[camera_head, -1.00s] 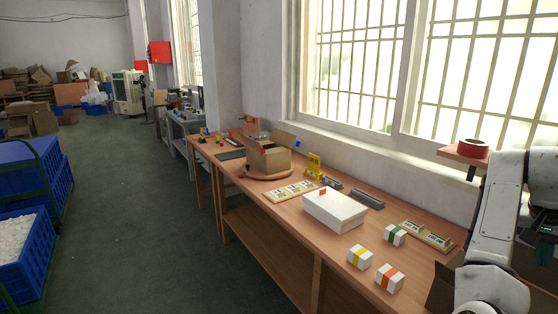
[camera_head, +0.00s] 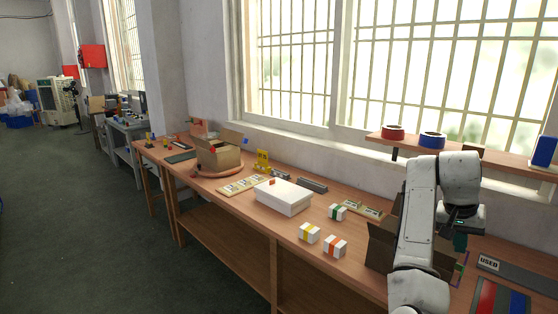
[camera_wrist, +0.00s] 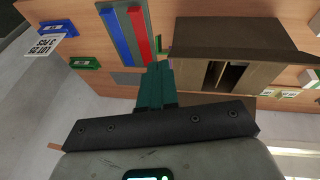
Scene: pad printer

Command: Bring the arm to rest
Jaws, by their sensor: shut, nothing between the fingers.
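My arm (camera_head: 416,240) reaches up at the right of the head view and bends over at its top. My gripper (camera_head: 460,241) hangs above the right part of the workbench, beside an open cardboard box (camera_head: 382,246). In the wrist view its teal fingers (camera_wrist: 155,84) are together and empty. The box also shows in the wrist view (camera_wrist: 235,38), right of the fingers, with dividers inside. I cannot tell the exact gap between fingers and box.
The workbench (camera_head: 262,226) holds a white lidded box (camera_head: 284,198), small banded boxes (camera_head: 309,233) and a far carton (camera_head: 218,155). Red and blue strips (camera_head: 487,297) lie at right. The floor at left is clear.

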